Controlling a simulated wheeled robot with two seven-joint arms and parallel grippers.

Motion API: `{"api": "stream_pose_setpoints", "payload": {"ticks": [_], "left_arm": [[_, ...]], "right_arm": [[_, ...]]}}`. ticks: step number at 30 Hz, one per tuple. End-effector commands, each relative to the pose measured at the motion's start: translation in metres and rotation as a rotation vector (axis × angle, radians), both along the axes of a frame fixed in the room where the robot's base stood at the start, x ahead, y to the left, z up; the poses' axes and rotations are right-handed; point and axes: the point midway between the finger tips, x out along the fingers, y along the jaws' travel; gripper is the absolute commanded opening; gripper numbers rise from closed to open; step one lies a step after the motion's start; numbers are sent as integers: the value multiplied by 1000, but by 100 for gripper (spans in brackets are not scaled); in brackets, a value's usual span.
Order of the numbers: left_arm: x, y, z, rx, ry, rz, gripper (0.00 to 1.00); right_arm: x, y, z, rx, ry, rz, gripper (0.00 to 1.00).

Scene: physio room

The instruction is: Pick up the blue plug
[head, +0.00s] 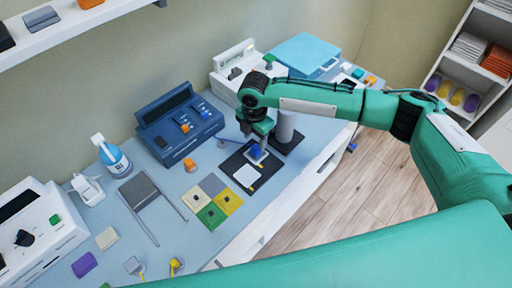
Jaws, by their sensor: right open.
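My right gripper (257,146) points down over the dark mat (236,160) on the bench, with its fingers open. A small blue piece (256,153), which looks like the blue plug, is at its fingertips. The gripper partly covers this piece, and I cannot tell whether the fingers touch it. A white pad (247,176) lies on the mat just in front of it. My left gripper is not in view.
A blue device (178,128) with orange and blue knobs stands left of the gripper. The bench front edge is near.

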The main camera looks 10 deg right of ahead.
Motion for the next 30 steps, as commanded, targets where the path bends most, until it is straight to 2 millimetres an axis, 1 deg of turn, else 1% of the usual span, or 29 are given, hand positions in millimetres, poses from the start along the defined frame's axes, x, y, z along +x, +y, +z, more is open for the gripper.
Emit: {"api": "stream_pose_setpoints", "payload": {"ticks": [5,10,12,15,22,23,24,26,28,29,30], "left_arm": [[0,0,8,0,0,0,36],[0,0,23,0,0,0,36],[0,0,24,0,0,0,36],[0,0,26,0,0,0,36],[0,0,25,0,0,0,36],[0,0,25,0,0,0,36],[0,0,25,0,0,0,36],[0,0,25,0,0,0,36],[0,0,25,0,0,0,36],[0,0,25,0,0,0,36],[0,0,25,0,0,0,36]], "right_arm": [[0,-1,-9,-1,-1,-1,49],[0,-4,-33,-1,1,0,49],[0,-3,-44,0,0,0,49],[0,-4,-53,-1,-1,0,49],[1,-4,-56,0,-2,0,49],[1,-4,-56,0,-2,0,47],[1,-4,-56,0,-2,0,39],[1,-4,-56,0,-2,0,28],[1,-4,-56,0,-2,0,14],[1,-4,-56,0,-2,0,11],[1,-4,-56,0,-2,0,11]]}}
